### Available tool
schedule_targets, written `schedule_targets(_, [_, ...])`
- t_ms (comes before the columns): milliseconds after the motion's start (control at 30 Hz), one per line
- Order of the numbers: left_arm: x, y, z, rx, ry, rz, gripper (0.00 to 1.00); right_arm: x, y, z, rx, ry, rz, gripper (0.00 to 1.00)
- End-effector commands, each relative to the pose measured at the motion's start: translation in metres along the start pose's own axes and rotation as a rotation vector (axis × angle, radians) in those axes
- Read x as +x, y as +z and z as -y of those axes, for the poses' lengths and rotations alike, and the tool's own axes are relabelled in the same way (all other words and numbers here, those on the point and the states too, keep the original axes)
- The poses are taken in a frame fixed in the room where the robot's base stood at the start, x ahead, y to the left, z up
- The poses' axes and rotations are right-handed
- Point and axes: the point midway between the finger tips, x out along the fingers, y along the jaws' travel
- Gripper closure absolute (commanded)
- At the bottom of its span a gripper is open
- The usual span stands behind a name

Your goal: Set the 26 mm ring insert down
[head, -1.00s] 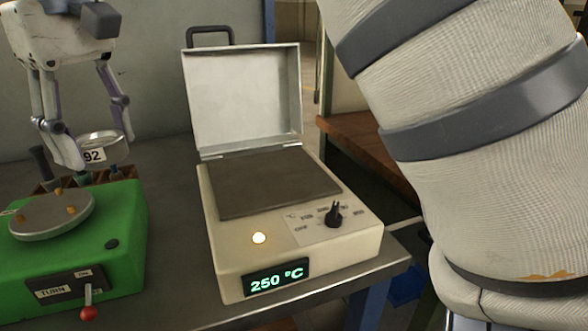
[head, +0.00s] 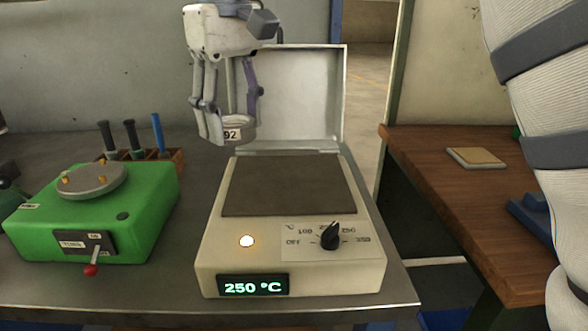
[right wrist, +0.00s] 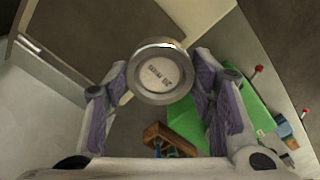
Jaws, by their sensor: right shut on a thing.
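My right gripper (head: 228,135) is shut on the 26 mm ring insert (head: 246,129), a short round metal piece. Its white side label looks upside down in the head view. In the right wrist view the insert (right wrist: 160,72) sits between the two fingers, its round face toward the camera with small blurred print. The gripper points down and holds the insert in the air, in front of the left part of the raised lid (head: 305,95) of the hot plate. The hot plate's dark flat top (head: 290,188) is bare. My left gripper is not in view.
The hot plate's display (head: 253,285) reads 250 °C and its lamp is lit. Left of it stands a green box (head: 140,205) with a pegged turntable (head: 92,181). Behind that is a wooden rack (head: 165,156) with handled tools. A wooden table (head: 450,200) stands at the right.

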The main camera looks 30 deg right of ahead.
Motion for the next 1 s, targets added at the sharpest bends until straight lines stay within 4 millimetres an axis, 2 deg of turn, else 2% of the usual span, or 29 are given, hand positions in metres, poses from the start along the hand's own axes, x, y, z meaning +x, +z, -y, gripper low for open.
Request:
schedule_targets(100, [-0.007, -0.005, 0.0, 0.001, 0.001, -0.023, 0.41, 0.011, 0.011, -0.035, 0.003, -0.003, -0.009, 0.98])
schedule_targets(200, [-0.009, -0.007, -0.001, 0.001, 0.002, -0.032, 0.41, 0.034, 0.016, -0.054, 0.0, -0.002, -0.005, 0.98])
schedule_targets(300, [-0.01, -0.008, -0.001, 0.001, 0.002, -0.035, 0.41, 0.052, 0.018, -0.069, 0.001, -0.002, -0.006, 0.98])
schedule_targets(500, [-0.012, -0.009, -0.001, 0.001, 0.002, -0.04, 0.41, 0.076, 0.022, -0.087, 0.0, -0.002, -0.004, 0.98])
schedule_targets(600, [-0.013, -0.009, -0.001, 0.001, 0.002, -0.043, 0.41, 0.096, 0.021, -0.086, -0.003, 0.001, -0.005, 0.98])
schedule_targets(700, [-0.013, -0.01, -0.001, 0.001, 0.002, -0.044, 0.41, 0.104, 0.021, -0.085, -0.002, 0.001, -0.008, 0.98])
schedule_targets(1000, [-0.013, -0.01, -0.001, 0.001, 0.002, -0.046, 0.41, 0.106, 0.021, -0.085, -0.002, 0.002, -0.008, 0.98])
